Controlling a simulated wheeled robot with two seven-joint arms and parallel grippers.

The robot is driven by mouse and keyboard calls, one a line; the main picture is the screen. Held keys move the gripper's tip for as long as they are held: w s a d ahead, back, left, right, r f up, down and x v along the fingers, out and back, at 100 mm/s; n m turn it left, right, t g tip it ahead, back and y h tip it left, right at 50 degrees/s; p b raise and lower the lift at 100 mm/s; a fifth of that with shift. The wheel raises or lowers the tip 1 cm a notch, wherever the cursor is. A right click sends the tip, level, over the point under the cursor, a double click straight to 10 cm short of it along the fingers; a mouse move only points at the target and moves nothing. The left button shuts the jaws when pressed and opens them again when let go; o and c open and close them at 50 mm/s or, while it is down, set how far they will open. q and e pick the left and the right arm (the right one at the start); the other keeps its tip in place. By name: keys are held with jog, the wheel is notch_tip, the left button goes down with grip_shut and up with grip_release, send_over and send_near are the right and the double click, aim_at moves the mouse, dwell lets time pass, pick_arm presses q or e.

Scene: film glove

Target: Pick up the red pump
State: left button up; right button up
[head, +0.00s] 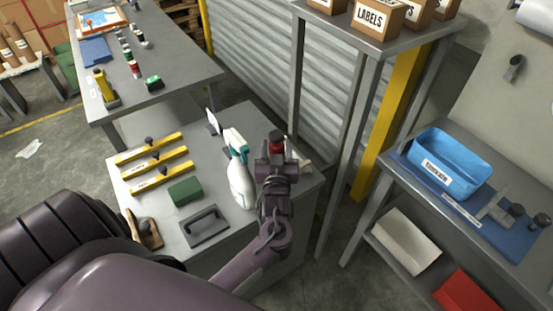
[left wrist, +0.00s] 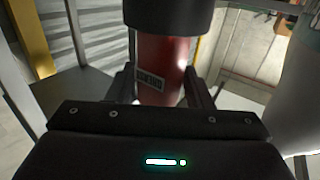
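The red pump (head: 277,150) stands upright with a dark top at the far right part of the grey workbench (head: 240,120). In the left wrist view it is a red cylinder (left wrist: 165,65) with a small white label and a black cap. My left gripper (head: 277,165) is at the pump, with one finger (left wrist: 124,86) against each side of it, and looks shut on it. The pump's lower end is hidden behind the gripper, so I cannot tell whether it touches the bench. My right gripper is not in view.
A white spray bottle (head: 240,180) stands close left of the gripper. A green block (head: 185,191), a dark-handled tool (head: 204,226) and several yellow bars (head: 150,150) lie further left. A shelf post (head: 355,150) rises right of the bench. A blue bin (head: 448,165) sits on the right table.

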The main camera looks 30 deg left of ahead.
pick_arm(q)
jog(key=c, duration=0.6)
jog(key=shift+r, duration=0.1)
notch_tip(320, 180, up, 20)
jog(key=shift+f+b, duration=0.1)
jog(key=shift+b, duration=0.7)
